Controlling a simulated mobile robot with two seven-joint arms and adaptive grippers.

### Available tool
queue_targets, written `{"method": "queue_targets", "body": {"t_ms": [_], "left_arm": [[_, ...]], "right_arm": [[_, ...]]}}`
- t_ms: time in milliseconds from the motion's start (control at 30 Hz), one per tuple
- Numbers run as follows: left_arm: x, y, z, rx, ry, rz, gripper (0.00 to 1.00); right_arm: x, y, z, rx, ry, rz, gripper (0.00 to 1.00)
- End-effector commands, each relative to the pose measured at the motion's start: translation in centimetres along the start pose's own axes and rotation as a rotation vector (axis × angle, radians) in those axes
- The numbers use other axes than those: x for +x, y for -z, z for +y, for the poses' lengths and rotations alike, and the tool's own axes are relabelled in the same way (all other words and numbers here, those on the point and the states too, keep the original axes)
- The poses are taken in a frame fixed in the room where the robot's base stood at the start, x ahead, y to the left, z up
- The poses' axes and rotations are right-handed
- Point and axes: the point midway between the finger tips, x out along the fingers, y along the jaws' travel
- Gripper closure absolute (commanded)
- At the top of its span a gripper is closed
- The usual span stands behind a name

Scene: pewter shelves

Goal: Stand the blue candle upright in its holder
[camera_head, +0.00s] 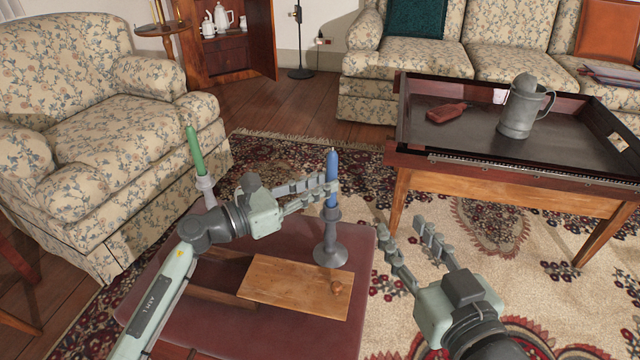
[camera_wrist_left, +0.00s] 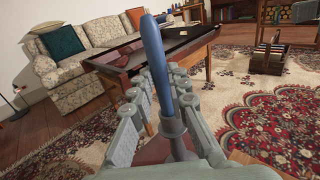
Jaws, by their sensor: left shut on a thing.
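The blue candle (camera_head: 332,165) stands upright in line above its grey holder (camera_head: 331,252), on the maroon-topped low table. Its lower end meets the holder's cup; how deep it sits is hidden. My left gripper (camera_head: 333,187) is shut on the candle's lower part, just above the cup. In the left wrist view the candle (camera_wrist_left: 156,62) rises between the fingers (camera_wrist_left: 162,100), with the holder (camera_wrist_left: 173,128) below it. My right gripper (camera_head: 401,228) is open and empty, to the right of the holder and apart from it.
A wooden box with a knobbed lid (camera_head: 290,285) lies beside the holder on the maroon top (camera_head: 352,320). A green candle (camera_head: 194,150) stands in another holder (camera_head: 206,190) at left. A tray table (camera_head: 470,170) with a pewter mug (camera_head: 518,118) stands at right.

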Motion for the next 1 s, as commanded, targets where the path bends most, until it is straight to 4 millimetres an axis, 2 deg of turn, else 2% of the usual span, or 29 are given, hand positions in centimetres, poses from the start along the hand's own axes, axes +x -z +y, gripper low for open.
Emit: {"method": "queue_targets", "body": {"t_ms": [400,433,600,900,1000], "left_arm": [[0.00,0.31,0.01,0.000,0.000,0.000,1.00],[0.00,0.31,0.01,0.000,0.000,0.000,0.83],[0.00,0.32,0.00,0.000,0.000,0.000,0.62],[-0.06,0.37,-0.01,0.000,0.000,0.001,0.60],[-0.64,0.47,0.01,-0.001,0.000,0.002,0.60]], "right_arm": [[0.04,-0.33,-0.01,0.000,0.000,0.000,0.60],[0.04,-0.33,-0.01,0.000,0.000,0.000,0.60],[0.04,-0.33,-0.01,0.000,0.000,0.000,0.60],[0.04,-0.33,-0.01,0.000,0.000,0.000,0.60],[0.04,-0.33,-0.01,0.000,0.000,0.000,0.60]]}}
